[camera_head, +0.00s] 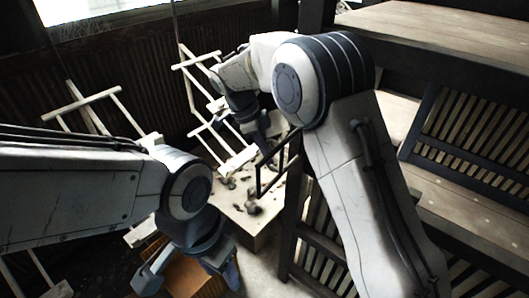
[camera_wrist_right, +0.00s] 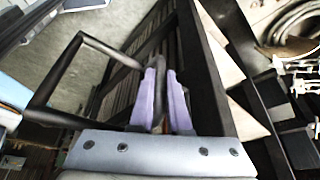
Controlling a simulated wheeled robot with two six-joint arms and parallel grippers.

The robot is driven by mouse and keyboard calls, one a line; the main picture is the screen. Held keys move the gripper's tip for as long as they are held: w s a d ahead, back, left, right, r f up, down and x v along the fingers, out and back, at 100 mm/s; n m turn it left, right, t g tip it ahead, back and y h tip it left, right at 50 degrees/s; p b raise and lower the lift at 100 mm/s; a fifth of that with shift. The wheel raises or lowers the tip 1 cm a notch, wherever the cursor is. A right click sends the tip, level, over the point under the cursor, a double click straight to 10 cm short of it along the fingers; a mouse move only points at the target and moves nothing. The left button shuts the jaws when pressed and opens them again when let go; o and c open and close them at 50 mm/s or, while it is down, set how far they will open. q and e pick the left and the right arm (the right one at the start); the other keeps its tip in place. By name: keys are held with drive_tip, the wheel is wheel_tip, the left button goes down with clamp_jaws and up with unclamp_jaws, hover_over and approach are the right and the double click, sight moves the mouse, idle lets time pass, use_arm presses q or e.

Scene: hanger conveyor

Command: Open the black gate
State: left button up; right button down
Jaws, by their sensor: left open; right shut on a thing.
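The black gate (camera_head: 318,240) is a dark slatted panel right of centre in the head view, partly hidden behind my right arm. A thin black rectangular handle (camera_head: 259,180) sticks out from its upper left side. My right gripper (camera_head: 264,146) is at the top of this handle. In the right wrist view, the purple fingers of my right gripper (camera_wrist_right: 160,82) are shut around a black bar of the handle (camera_wrist_right: 42,95), with the gate slats (camera_wrist_right: 160,38) behind. I cannot tell how far the gate stands open. My left gripper (camera_head: 188,280) is open and empty at the lower left.
Pale wooden hanger frames (camera_head: 82,103) hang at the left and centre. A light box (camera_head: 258,225) with dark bits on top stands beyond the handle. A brown box (camera_head: 195,278) lies below my left gripper. Wooden shelves (camera_head: 460,25) and slatted panels (camera_head: 475,130) fill the right side.

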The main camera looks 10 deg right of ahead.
drive_tip(key=c, duration=0.9)
unclamp_jaws()
drive_tip(key=shift+r, duration=0.1)
drive_tip(key=v, duration=1)
drive_tip(key=shift+r, duration=0.15)
